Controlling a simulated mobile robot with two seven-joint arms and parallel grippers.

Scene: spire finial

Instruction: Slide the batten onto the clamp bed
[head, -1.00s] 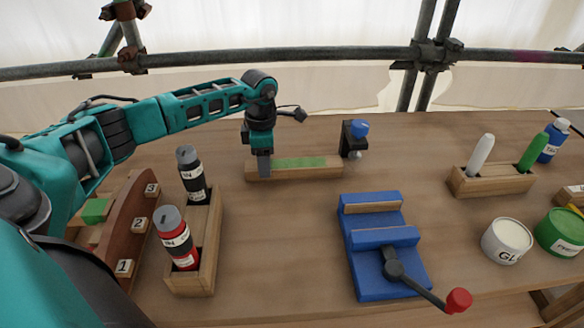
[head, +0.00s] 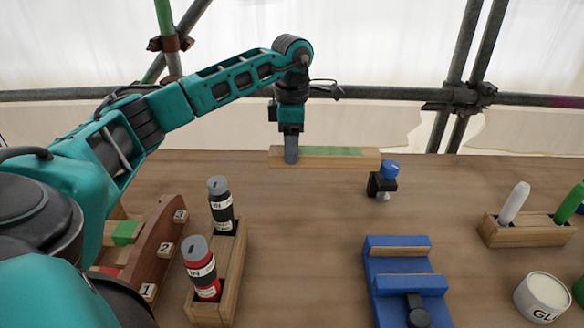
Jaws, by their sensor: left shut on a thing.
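The batten (head: 330,158) is a long pale wooden strip with a green patch along its face. It lies crosswise near the far edge of the bench. My left gripper (head: 291,152) points down and is shut on it, left of its middle. I cannot tell for sure whether the batten touches the bench top. The clamp bed (head: 393,271), a blue vise with two wood-faced jaws, stands nearer to me and to the right. A gap shows between its jaws; its lower part is cut off by the picture's edge. My right gripper is not in view.
A small black clamp with a blue knob (head: 389,168) stands by the batten's right end. A wooden rack (head: 237,272) with two bottles and a numbered stand (head: 165,245) are at left. A marker block (head: 528,232) and glue tub (head: 545,295) are at right. Mid-bench is clear.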

